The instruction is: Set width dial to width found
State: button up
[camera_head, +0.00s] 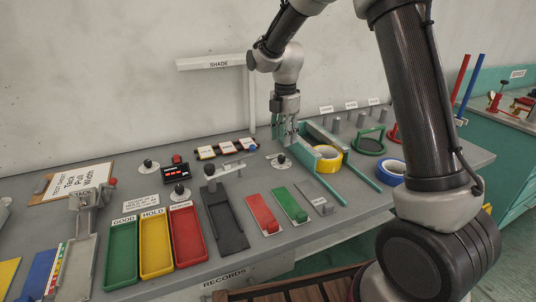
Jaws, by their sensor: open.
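Several small black-topped knobs on pale round bases stand on the grey bench: a left knob (150,166), a front knob (180,191) and a right knob (282,162). I cannot tell which one is the width dial; their markings are too small to read. A test sheet (78,181) on a board at the left reads Tack, Pull, Width. My gripper (290,141) is open and points down beside the teal rails, just above and behind the right knob. I see nothing between its fingers. A yellow tape roll (327,158) lies between the teal rails (356,165).
Green, yellow and red trays (187,234) stand at the front, the first two labelled GOOD and HOLD. A dark plate (225,221) with a lever, red and green blocks (262,214) and a blue tape roll (391,172) lie to the right. A SHADE post (252,98) rises behind.

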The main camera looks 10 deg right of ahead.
aim_at(282, 156)
jog(key=f, duration=0.8)
jog(key=shift+w+a, duration=0.1)
jog(key=shift+a, duration=0.1)
grip_shut()
